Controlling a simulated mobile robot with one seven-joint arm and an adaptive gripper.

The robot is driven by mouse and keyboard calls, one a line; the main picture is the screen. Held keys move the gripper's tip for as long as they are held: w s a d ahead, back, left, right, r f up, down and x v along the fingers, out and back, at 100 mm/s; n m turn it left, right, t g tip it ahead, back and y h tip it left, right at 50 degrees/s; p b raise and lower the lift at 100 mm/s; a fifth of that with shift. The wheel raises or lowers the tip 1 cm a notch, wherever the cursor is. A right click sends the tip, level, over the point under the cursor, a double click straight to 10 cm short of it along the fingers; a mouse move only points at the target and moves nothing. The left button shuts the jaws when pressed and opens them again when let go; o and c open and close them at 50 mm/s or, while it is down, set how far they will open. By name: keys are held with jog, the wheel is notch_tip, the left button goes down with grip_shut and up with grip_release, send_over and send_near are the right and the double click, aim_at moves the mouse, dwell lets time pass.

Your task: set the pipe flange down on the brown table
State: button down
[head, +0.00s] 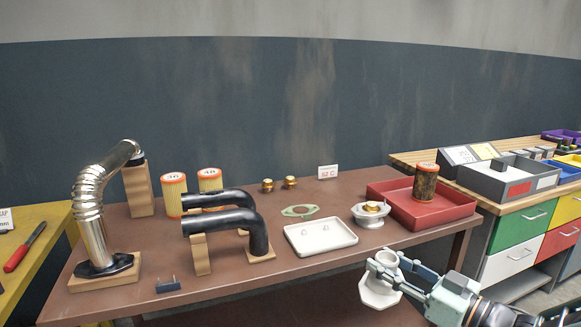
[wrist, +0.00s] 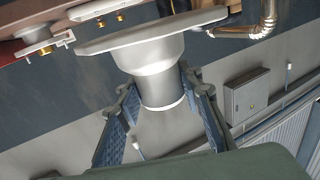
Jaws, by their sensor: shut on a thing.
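The pipe flange (head: 380,284) is a pale grey short tube with a wide flat plate at one end. My gripper (head: 392,264) is shut on its tube, in front of the brown table's front edge, at the lower right of the head view. The brown table (head: 160,240) stands behind it, with bare top along the front. In the wrist view, the fingers of my gripper (wrist: 158,92) sit on either side of the flange's (wrist: 155,54) tube, and its wide plate points away from the palm. The flange looks clear of the table.
On the brown table are a white tray (head: 320,236), a similar flange with a brass part (head: 371,216), a red tray (head: 440,211) holding a filter, a green gasket (head: 300,211), black pipes (head: 222,221) and a silver flexible pipe (head: 90,205). A drawer bench (head: 523,228) stands right.

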jog(key=a+f+n+g+y, duration=0.3)
jog(key=a+f, duration=0.4)
jog(key=f, duration=0.2)
notch_tip(320, 180, up, 14)
jog(key=m+t+h+p, duration=0.5)
jog(key=p, duration=1.5)
jog(key=shift+h, duration=0.4)
jog(key=shift+f, duration=0.15)
